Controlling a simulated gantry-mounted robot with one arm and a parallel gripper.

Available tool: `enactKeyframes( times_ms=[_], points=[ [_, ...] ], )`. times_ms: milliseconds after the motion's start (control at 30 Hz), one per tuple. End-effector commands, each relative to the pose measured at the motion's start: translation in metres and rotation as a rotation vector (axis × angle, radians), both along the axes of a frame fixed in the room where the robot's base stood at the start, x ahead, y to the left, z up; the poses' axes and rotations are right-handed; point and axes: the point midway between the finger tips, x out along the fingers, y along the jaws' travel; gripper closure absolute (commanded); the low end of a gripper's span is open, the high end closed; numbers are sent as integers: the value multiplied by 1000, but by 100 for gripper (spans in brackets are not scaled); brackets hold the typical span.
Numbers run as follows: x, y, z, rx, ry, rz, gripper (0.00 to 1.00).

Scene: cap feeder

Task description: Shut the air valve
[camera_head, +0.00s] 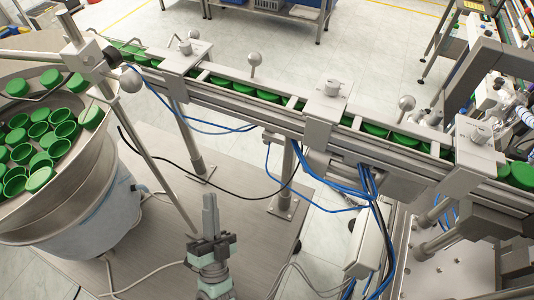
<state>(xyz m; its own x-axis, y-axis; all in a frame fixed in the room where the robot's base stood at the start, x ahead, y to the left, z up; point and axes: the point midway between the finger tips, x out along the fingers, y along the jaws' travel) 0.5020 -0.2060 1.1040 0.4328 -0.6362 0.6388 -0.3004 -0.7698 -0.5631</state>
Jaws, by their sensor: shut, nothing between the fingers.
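My gripper (210,202) is at the lower middle, its fingers pointing up in the picture and closed together with nothing between them. It is over the grey base plate, below the conveyor in the picture and apart from it. I cannot pick out the air valve with certainty. Blue air hoses (375,196) hang from a grey block under the conveyor, right of my gripper. Small fittings and a coiled blue hose (527,115) show at the right edge. No valve handle is clear enough to tell its position.
A steel bowl feeder (108,150) full of green caps stands at the left. The conveyor (230,103) carries green caps in a line across the view. A slanted rod (160,160) stands between bowl and gripper. A pale box (365,240) hangs at right. The base plate (255,240) is partly clear.

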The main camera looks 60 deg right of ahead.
Motion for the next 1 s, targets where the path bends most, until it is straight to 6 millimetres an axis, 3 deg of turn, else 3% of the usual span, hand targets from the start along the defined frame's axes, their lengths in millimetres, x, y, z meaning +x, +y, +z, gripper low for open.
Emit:
enactKeyframes(
  times_ms=[33,200,400,533,700,833,1000],
  points=[
    [-5,-26,-11,86,24,-3,100],
    [-17,-87,-48,385,63,64,100],
    [-49,-131,-73,689,16,172,100],
    [-74,-143,-74,829,-42,250,100],
    [-99,-144,-68,933,-92,328,100],
    [-106,-142,-65,965,-107,361,100],
    [-101,-147,-65,972,-110,372,100]
  ],
)
